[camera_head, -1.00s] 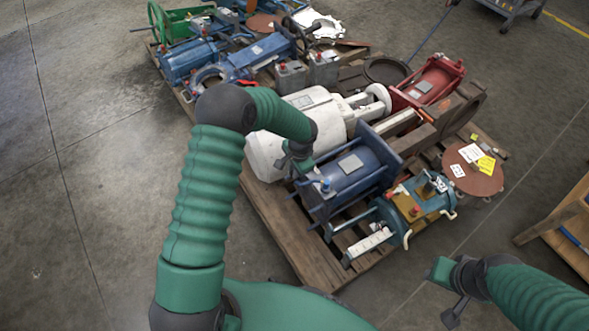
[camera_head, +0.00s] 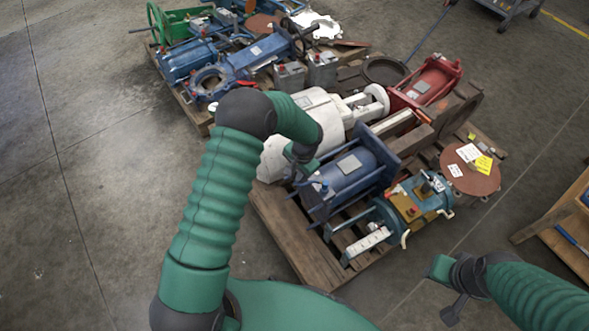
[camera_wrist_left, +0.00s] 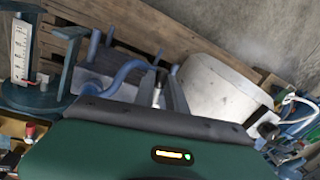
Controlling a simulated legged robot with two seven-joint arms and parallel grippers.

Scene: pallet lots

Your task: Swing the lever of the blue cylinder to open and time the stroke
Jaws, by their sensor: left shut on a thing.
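The dark blue cylinder (camera_head: 348,178) lies on the pallet in the middle of the head view, a grey plate on its side and a blue flange at its far end. My left gripper (camera_head: 306,168) is at its left end, shut on what looks like its lever; the grip is largely hidden in the head view. In the left wrist view a silver stub stands between the fingers (camera_wrist_left: 163,92), beside a curved blue pipe (camera_wrist_left: 118,78). The lever's angle is not clear. My right gripper (camera_head: 453,300) is low at the right, apart from everything; its jaw opening is unclear.
A teal-and-brass cylinder (camera_head: 412,206) with a white marked scale (camera_head: 368,242) lies just right. A white motor-like body (camera_head: 310,118) is close behind my left gripper. A red cylinder (camera_head: 428,82) lies farther back. The floor left of the pallet is clear.

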